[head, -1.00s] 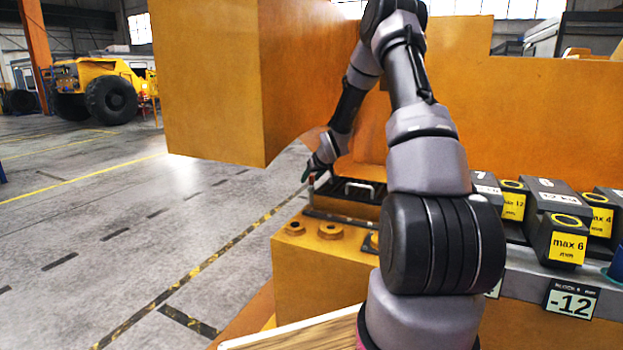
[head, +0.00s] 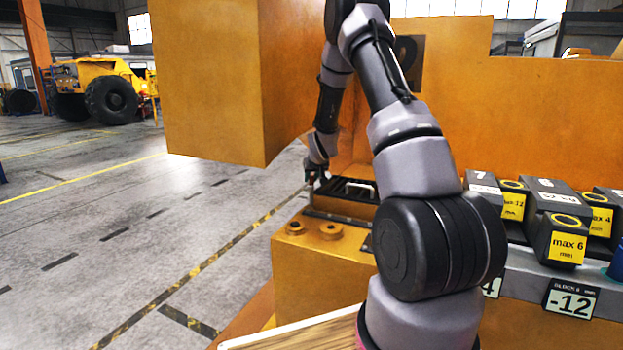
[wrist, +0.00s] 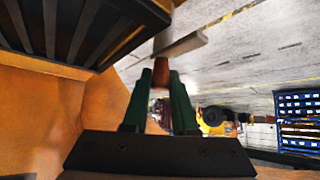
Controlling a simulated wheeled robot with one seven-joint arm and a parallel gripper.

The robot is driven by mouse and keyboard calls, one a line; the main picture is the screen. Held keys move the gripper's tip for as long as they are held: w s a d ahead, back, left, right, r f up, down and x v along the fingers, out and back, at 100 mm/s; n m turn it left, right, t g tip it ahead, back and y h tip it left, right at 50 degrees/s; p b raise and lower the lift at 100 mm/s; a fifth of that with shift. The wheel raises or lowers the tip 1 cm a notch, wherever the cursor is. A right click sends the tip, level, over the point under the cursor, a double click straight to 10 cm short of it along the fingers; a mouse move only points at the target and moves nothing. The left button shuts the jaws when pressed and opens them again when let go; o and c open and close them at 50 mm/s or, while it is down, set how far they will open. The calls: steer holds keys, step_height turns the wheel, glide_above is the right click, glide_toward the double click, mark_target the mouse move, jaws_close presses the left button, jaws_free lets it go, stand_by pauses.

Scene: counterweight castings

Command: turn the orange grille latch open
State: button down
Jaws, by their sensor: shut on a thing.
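The orange latch handle (wrist: 160,74) shows in the wrist view as a small red-orange grip beside a flat grey bar (wrist: 182,45). My gripper (wrist: 161,80) has its two green fingers shut on this handle, one on each side. The grille's dark slats (wrist: 75,25) fill the upper left of the wrist view.
A large orange casting block (head: 210,90) hangs left of my arm, and an orange wall stands behind it. Orange round bosses (head: 331,231) lie in front of the grille. Dark numbered weights (head: 560,200) stand to the right.

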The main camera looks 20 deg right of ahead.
stand_by(0.3)
steer(key=c, duration=0.7)
jaws_free()
steer(key=shift+s+r, duration=0.1)
steer(key=v, duration=1)
steer(key=shift+s+a+r, duration=0.15)
steer(key=shift+a+r, duration=0.05)
steer(key=shift+a, duration=0.05)
